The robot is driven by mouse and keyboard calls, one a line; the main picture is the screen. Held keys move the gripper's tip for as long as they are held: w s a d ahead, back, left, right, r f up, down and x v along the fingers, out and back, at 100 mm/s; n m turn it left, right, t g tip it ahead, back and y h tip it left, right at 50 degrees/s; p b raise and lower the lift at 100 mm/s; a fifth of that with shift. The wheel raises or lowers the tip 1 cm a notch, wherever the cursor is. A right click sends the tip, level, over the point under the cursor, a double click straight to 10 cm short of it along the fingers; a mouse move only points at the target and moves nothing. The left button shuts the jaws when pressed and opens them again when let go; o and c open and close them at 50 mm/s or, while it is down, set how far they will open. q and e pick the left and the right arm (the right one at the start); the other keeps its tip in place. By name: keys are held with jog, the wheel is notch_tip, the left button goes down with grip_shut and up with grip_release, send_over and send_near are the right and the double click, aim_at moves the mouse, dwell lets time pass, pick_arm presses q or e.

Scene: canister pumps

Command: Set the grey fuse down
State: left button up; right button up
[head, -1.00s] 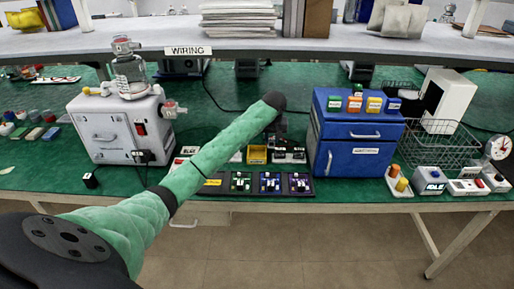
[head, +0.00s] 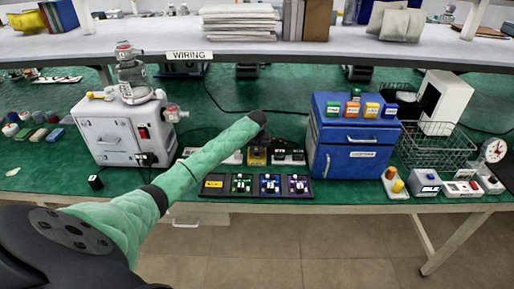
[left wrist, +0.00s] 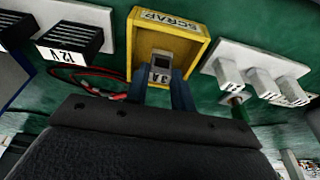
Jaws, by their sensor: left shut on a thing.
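The grey fuse (left wrist: 160,66), marked 3A, is between the fingertips of my left gripper (left wrist: 163,88) in the left wrist view. The gripper is shut on it. The fuse shows against the inside of the yellow scrap tray (left wrist: 195,50); I cannot tell whether it touches the tray floor. In the head view the left arm reaches from the left to the scrap tray (head: 257,161), and the arm's end partly hides the tray and the gripper. The fuse is not discernible there. My right gripper is not in view.
In the left wrist view, a black finned block (left wrist: 75,38) on a white 12 V plate is left of the tray, and a white block holder (left wrist: 262,75) is right. In the head view, a blue cabinet (head: 352,165) stands right and a grey machine (head: 118,130) left.

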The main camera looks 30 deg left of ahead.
pick_arm(q)
jog(key=shift+f, duration=0.1)
jog(key=o, duration=1)
jog(key=shift+f, duration=0.1)
jog(key=shift+c, duration=0.2)
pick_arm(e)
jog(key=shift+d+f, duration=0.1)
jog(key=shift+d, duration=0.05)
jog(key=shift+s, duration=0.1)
pick_arm(q)
jog(key=shift+r, duration=0.3)
jog(key=b+v, duration=0.3)
jog(key=v, duration=0.8)
jog(key=shift+r, duration=0.35)
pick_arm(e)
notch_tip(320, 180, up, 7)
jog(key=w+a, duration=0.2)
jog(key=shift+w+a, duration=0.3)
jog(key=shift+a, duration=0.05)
pick_arm(q)
jog(key=shift+d, duration=0.1)
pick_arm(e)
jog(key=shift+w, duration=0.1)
